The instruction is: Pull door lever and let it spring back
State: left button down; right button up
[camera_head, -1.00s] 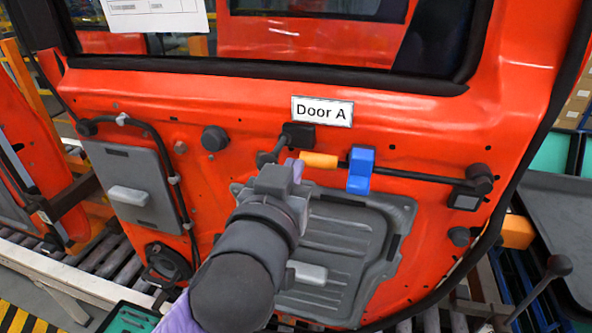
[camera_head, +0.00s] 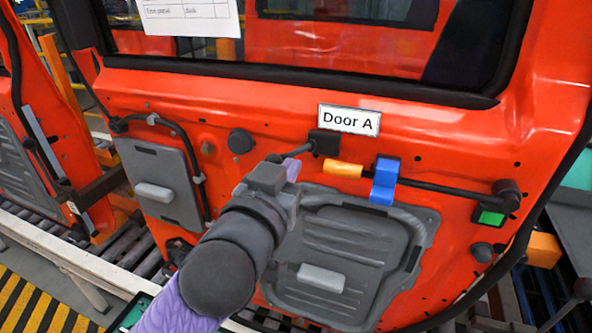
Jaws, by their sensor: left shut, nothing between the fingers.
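The door lever is a thin black rod (camera_head: 440,187) across the orange-red door. It has an orange grip (camera_head: 343,169) at its left end and a dark round mount (camera_head: 507,194) at its right end. The rod runs past a blue block (camera_head: 384,181); whether they touch is hard to tell. My left gripper (camera_head: 292,171) is shut and empty, a little left of the orange grip and apart from it. Its fingers are pale and partly hidden by its own body. A small indicator (camera_head: 490,217) below the mount shows green. My right gripper is out of view.
A "Door A" label (camera_head: 349,120) sits above the lever. A black box (camera_head: 325,142) with a short dark rod projects close to my gripper. A grey panel (camera_head: 350,250) lies below. Another door part (camera_head: 35,130) stands at the left.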

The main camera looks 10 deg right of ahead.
pick_arm(q)
jog(key=s+a+p, duration=0.1)
jog(key=s+p, duration=0.1)
jog(key=s, duration=0.9)
jog(key=shift+a, duration=0.2)
dwell(0.5)
